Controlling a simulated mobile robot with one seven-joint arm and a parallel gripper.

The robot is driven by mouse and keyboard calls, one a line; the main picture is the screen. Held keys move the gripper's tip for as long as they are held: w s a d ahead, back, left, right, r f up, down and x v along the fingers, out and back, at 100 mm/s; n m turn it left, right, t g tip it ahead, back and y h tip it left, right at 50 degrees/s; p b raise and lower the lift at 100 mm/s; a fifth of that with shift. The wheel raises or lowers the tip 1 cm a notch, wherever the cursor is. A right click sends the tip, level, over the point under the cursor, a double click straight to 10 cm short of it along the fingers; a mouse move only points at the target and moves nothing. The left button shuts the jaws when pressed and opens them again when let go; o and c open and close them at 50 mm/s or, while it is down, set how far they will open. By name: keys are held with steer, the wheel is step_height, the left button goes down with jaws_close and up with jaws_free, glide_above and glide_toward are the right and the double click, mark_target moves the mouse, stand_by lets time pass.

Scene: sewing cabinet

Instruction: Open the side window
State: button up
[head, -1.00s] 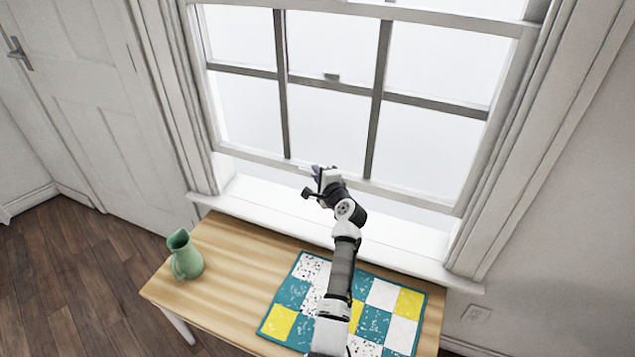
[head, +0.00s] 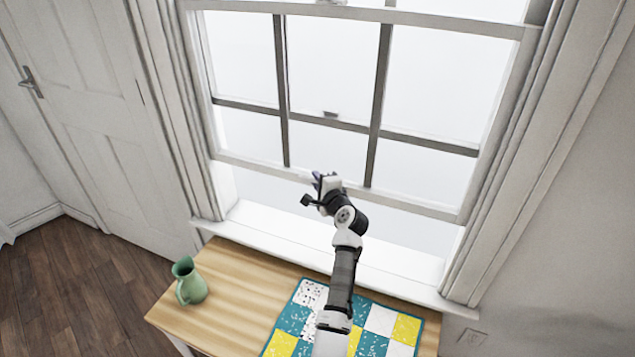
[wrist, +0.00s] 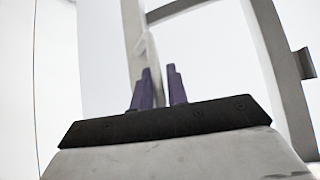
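The sash window (head: 400,204) has a white frame, and its lower sash is raised, with an open gap between its bottom rail and the white sill (head: 390,262). My gripper (head: 318,182) is at the bottom rail, near its middle, with the arm reaching up from below. In the wrist view two purple fingers (wrist: 159,75) stand a short gap apart, with a white frame bar just beyond them. Whether they touch or hold the rail or a handle cannot be seen.
A wooden table (head: 235,310) stands below the sill. It bears a green pitcher (head: 190,285) at the left and a patchwork cloth (head: 378,320) under my arm. A white door (head: 85,110) is at the left. Wooden floor (head: 75,290) is clear at the lower left.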

steer(key=o, duration=0.3)
steer(key=shift+f, duration=0.1)
steer(key=shift+s+d, duration=0.1)
steer(key=shift+s, duration=0.15)
steer(key=b+v, duration=0.3)
steer(key=v, duration=1)
steer(key=shift+s, duration=0.1)
